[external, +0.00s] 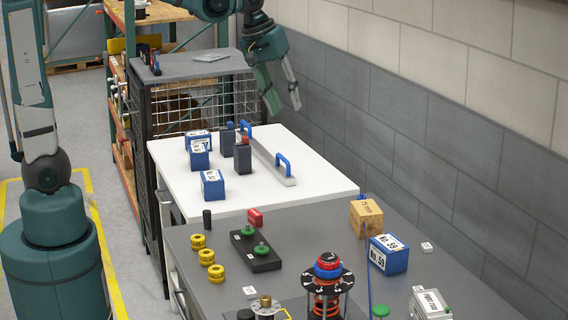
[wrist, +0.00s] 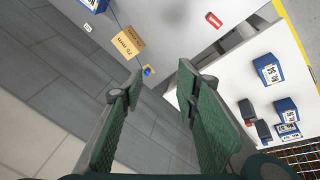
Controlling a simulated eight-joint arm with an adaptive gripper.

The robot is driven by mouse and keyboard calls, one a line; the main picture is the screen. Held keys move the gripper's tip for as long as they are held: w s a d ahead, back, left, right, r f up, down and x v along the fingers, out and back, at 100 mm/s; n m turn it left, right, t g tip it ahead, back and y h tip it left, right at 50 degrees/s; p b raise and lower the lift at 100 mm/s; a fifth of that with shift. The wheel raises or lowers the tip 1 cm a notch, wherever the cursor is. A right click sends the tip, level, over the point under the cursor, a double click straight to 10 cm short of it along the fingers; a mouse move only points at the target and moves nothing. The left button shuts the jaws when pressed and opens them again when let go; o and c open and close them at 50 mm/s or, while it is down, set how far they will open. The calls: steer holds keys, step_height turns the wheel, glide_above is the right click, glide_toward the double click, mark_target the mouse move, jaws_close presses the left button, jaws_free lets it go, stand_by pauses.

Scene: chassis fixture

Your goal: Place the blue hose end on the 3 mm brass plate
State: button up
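My gripper (external: 284,106) is high over the far side of the white table, near the wall. Its two fingers are apart and nothing is between them; the wrist view shows the same (wrist: 153,88). A thin blue hose (external: 370,275) runs up the grey bench at the right. Its blue end (external: 362,199) appears beside the tan block, and a small blue piece, likely this end, shows in the wrist view (wrist: 147,71) beyond the fingertips. My gripper is well apart from it. I cannot pick out the 3 mm brass plate for certain.
A tan 75 mm block (external: 366,218) and a blue No. 59 box (external: 388,254) stand near the hose. Several blue boxes (external: 212,185) and a blue-handled bar (external: 265,155) are on the white table. A black spring fixture (external: 328,285) stands in front. The grey wall is close on the right.

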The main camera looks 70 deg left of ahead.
steer(key=s+d+f+m+t, duration=0.1)
steer(key=s+m, duration=0.3)
steer(key=s, duration=0.8)
steer(key=s+d+f+m+t, duration=0.1)
steer(key=s+m, duration=0.3)
steer(key=s, duration=0.9)
steer(key=shift+f+m+t, duration=0.3)
steer(key=shift+f+t, duration=0.4)
steer(key=shift+f, duration=0.15)
